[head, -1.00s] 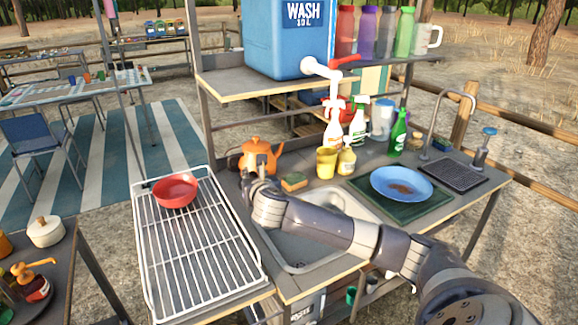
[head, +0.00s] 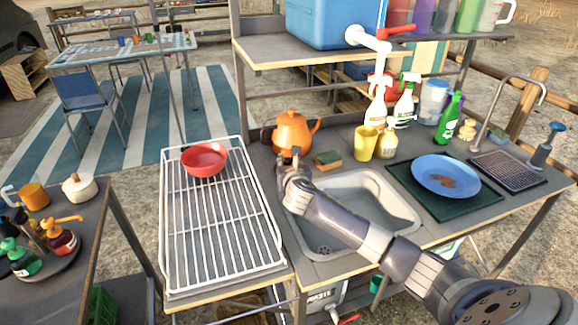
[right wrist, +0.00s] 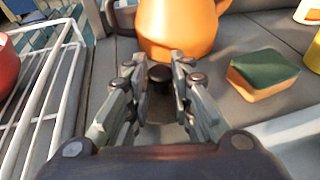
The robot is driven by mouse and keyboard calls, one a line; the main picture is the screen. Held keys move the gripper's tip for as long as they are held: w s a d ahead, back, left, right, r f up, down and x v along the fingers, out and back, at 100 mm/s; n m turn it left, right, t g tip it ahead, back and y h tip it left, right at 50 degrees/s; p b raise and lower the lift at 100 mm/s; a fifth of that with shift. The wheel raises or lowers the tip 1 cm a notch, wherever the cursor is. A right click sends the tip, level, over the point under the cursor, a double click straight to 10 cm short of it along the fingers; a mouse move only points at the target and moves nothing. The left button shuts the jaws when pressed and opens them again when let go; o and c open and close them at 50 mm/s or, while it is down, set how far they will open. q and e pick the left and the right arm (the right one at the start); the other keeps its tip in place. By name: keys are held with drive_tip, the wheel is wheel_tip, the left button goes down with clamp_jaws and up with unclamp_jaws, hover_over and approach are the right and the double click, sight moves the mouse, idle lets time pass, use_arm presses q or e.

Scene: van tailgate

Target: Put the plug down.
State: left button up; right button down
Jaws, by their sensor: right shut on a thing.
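My right gripper (head: 283,167) is over the counter between the drying rack and the sink, just in front of the orange kettle. In the right wrist view its fingers (right wrist: 158,78) are closed around a small dark round-topped plug (right wrist: 160,73). The plug's lower part is in shadow, and I cannot tell whether it touches the counter. In the head view the plug is hidden by the gripper. The grey sink (head: 345,212) with its drain lies to the right of the gripper, partly behind my right arm. My left gripper is not in view.
The orange kettle (head: 292,133) stands close behind the gripper, with a sponge (head: 328,160) to its right. The white wire rack (head: 222,235) with a red bowl (head: 205,160) is to the left. A blue plate (head: 446,176) lies on a green mat right of the sink.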

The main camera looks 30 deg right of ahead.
drive_tip(key=shift+f, duration=0.4)
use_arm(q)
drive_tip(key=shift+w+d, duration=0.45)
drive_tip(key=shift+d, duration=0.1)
use_arm(e)
drive_tip(key=shift+f, duration=0.15)
drive_tip(key=c, duration=1.4)
unclamp_jaws()
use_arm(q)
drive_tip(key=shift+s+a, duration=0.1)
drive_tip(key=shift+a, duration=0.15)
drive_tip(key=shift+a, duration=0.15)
